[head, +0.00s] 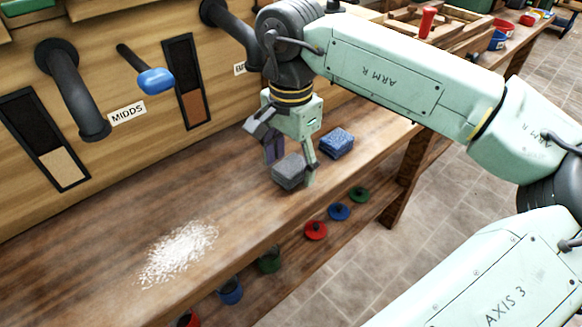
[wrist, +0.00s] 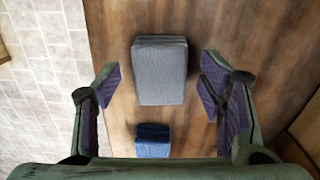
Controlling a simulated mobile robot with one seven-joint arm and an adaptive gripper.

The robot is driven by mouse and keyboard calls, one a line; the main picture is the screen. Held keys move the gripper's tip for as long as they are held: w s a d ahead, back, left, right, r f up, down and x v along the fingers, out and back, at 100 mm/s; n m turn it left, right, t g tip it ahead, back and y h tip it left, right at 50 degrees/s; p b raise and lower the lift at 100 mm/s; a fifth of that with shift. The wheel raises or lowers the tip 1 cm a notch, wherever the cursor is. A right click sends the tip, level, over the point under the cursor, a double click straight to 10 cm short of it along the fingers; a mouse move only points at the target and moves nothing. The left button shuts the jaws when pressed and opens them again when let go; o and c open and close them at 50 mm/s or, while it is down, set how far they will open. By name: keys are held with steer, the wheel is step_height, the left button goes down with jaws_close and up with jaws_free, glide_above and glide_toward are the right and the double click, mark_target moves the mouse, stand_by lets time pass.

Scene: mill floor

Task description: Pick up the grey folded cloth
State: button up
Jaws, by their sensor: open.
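The grey folded cloth (head: 289,171) lies on the wooden bench, a small block-like stack. In the wrist view the grey cloth (wrist: 161,72) lies ahead, between the lines of the two fingers. My gripper (head: 290,162) is open and points down at the cloth; one finger partly overlaps its right edge in the head view. In the wrist view my gripper (wrist: 162,88) has its fingers spread wider than the cloth, with a gap on both sides. I cannot tell how far the fingertips are above the bench.
A blue folded cloth (head: 337,143) lies close by; it also shows in the wrist view (wrist: 153,140). White powder (head: 178,252) is spilled on the bench (head: 85,262). A wooden wall with pipes stands behind. Coloured lids (head: 339,212) sit on a shelf below.

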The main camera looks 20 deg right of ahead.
mark_target(293, 170)
steer(key=shift+f, duration=0.3)
steer(key=shift+c, duration=0.3)
steer(key=c, duration=1.2)
steer(key=shift+r, duration=0.55)
steer(key=shift+s+r+b, duration=0.25)
steer(key=shift+s+r, duration=0.05)
steer(key=shift+r, duration=0.3)
steer(key=shift+s+r+b, duration=0.2)
steer(key=shift+s+r, duration=0.1)
steer(key=shift+r, duration=0.3)
steer(key=s, duration=0.5)
steer(key=s+a+r+b, duration=0.1)
steer(key=s, duration=0.8)
steer(key=shift+s+a+r+b, duration=0.25)
steer(key=shift+s+a+b, duration=0.1)
steer(key=shift+a+b, duration=0.05)
